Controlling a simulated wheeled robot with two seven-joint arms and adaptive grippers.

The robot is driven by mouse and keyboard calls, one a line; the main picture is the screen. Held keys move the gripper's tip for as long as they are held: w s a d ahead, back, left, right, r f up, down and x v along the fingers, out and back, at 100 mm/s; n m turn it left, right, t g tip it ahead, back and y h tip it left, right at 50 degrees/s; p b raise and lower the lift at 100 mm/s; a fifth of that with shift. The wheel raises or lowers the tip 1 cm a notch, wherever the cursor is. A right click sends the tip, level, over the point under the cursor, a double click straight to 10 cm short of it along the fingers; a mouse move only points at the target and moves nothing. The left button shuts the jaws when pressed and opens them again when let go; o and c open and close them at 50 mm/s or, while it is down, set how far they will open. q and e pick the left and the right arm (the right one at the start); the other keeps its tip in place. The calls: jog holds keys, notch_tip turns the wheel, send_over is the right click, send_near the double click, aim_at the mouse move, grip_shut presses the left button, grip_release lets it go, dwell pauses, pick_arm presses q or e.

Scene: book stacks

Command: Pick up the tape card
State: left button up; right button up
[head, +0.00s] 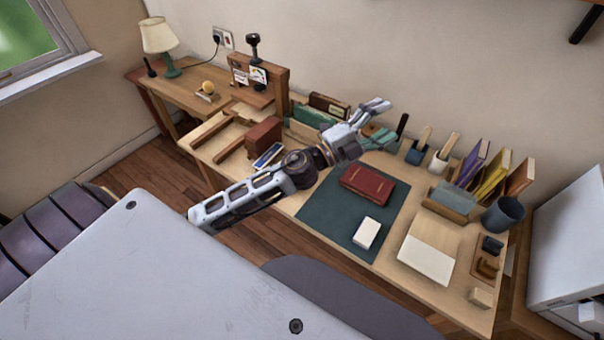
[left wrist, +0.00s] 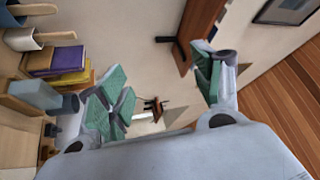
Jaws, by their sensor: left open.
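I cannot tell for sure which thing is the tape card. A small blue-and-white card (head: 267,155) lies on the desk beside a brown box, and my left arm passes close by it. Small printed cards (head: 258,74) also show on the upright wooden board at the back. My left gripper (head: 386,118) is open and empty, raised above the back of the desk beyond the red book. In the left wrist view its green-padded fingers (left wrist: 160,88) stand wide apart with nothing between them. My right gripper is not in view.
A red book (head: 367,185) and a white block (head: 366,233) lie on the dark green mat (head: 330,217). Upright books (head: 492,174), a grey cup (head: 503,214) and a cream pad (head: 427,259) stand or lie right. A lamp (head: 160,38) stands back left.

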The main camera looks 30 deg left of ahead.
pick_arm(q)
jog(key=s+d+f+m+g+h, duration=0.3)
jog(key=d+m+g+h, duration=0.25)
jog(key=m+g, duration=0.45)
jog(key=s+a+f+m+g+y, duration=0.1)
jog(key=a+f+m+g+y, duration=0.25)
jog(key=f+m+y, duration=0.4)
jog(key=w+a+f+n+g+y, duration=0.1)
jog(key=a+f+y, duration=0.35)
jog(key=a, duration=0.75)
jog(key=a+f+g+y, duration=0.25)
jog(key=a+y, duration=0.25)
jog(key=a, duration=0.8)
jog(key=shift+t, duration=0.5)
jog(key=f, duration=0.2)
jog(key=w+f, duration=0.1)
jog(key=f, duration=0.5)
jog(key=shift+w+d+f+p, duration=0.2)
jog(key=shift+w+d+p, duration=0.05)
jog(key=shift+w+p, duration=0.15)
jog(key=shift+f, duration=0.1)
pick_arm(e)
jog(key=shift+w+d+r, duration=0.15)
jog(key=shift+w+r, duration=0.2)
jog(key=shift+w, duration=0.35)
